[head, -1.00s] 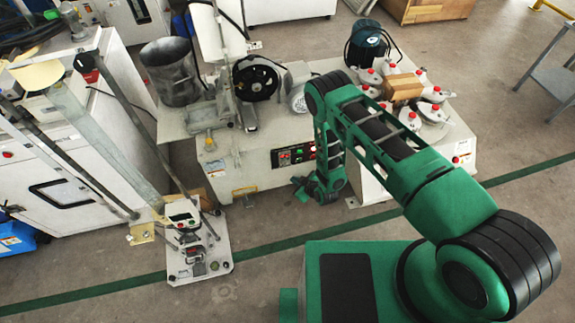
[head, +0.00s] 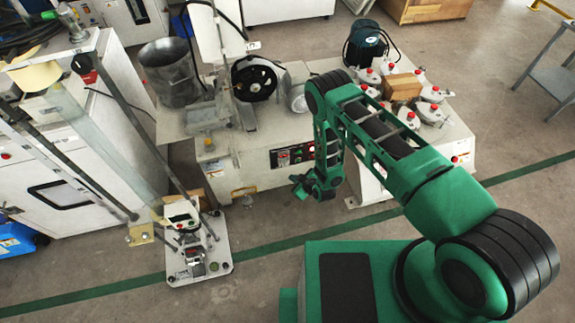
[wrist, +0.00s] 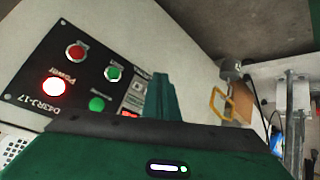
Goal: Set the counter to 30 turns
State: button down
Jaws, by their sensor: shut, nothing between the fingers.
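The black control panel (head: 292,156) is on the front of the pale machine. In the wrist view the panel (wrist: 40,97) appears turned over, with a lit white-red power lamp (wrist: 53,87), a red button (wrist: 75,51) and two green buttons (wrist: 114,74). A small white unit with a red display (wrist: 130,114), perhaps the counter, is partly hidden by my gripper; its digits cannot be read. My gripper (wrist: 160,92) is shut and empty, its green fingers reaching toward the panel beside this unit. In the head view my gripper (head: 298,186) is just in front of and below the panel; contact cannot be told.
The machine (head: 225,165) carries a black wheel (head: 255,82) and a motor. Several white pots with red knobs (head: 432,95) stand on its right part. A small device on a base plate (head: 200,262) stands on the floor at left. Floor in front is clear.

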jog(key=shift+w+a, duration=0.2)
jog(key=shift+w, duration=0.5)
jog(key=shift+w+a, duration=0.2)
jog(key=shift+w, duration=0.5)
jog(key=shift+w+a, duration=0.2)
jog(key=shift+w, duration=0.5)
jog(key=shift+w, duration=0.2)
dwell(0.4)
jog(key=shift+w+a, duration=0.1)
jog(key=shift+w, duration=0.1)
jog(key=shift+w+a, duration=0.1)
jog(key=shift+w, duration=0.2)
dwell(0.7)
jog(key=shift+s, duration=0.1)
jog(key=shift+s+d, duration=0.2)
jog(key=shift+s, duration=0.45)
jog(key=shift+s+d, duration=0.25)
jog(key=shift+s, duration=0.55)
jog(key=shift+s+d, duration=0.2)
jog(key=shift+s, duration=0.6)
jog(key=shift+s+d, duration=0.25)
jog(key=shift+s, duration=0.55)
dwell(1.0)
